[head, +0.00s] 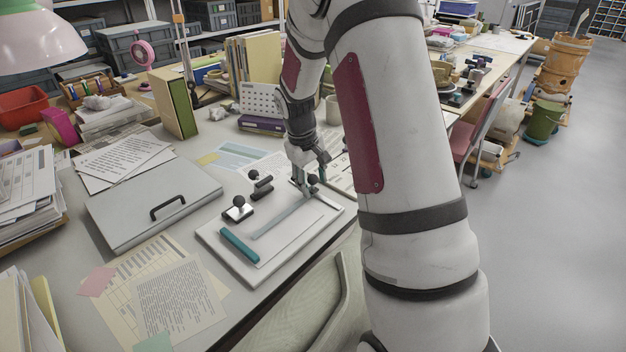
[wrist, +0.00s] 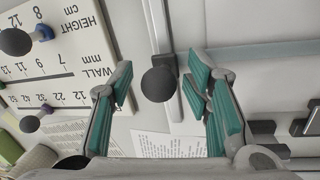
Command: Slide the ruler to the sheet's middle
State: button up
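A white board (head: 225,256) on the desk bears a pale sheet (head: 285,243). The ruler (head: 280,220), a grey-green translucent strip, lies across the sheet; in the wrist view it runs off to the right (wrist: 275,51). Its far end meets a metal rail (wrist: 159,30) along the board's edge. A round black knob (wrist: 158,84) stands at the rail, by that end. My gripper (wrist: 160,78) is open above it, with the knob between its teal-padded fingers and a visible gap on each side. In the head view my gripper (head: 308,182) is at the board's far edge.
A teal bar (head: 239,245) lies at the board's left side. Two black-knobbed blocks (head: 238,209) (head: 262,185) stand along its back edge. A scale panel (wrist: 60,50) with printed numbers and knobs lies beyond the rail. A grey case (head: 150,207) is at left.

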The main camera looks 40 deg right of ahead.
jog(key=shift+r, duration=0.2)
notch_tip(320, 180, up, 12)
jog(key=a, duration=0.2)
jog(key=shift+a+f, duration=0.15)
jog(key=shift+f, duration=0.1)
dwell(0.5)
jog(key=s+a+r, duration=0.5)
jog(key=s+a, duration=0.1)
jog(key=s, duration=0.2)
jog(key=s+a+r, duration=0.5)
jog(key=s, duration=0.2)
jog(key=s+a+f+t+y, duration=0.1)
jog(key=s+a, duration=0.3)
jog(key=s, duration=0.5)
jog(key=s+a+f+y, duration=0.1)
jog(key=s+a, duration=0.3)
jog(key=s, duration=0.6)
notch_tip(320, 180, up, 15)
jog(key=t+p, duration=0.3)
jog(key=p, duration=1.1)
jog(key=shift+w+d, duration=0.15)
jog(key=shift+w, duration=0.05)
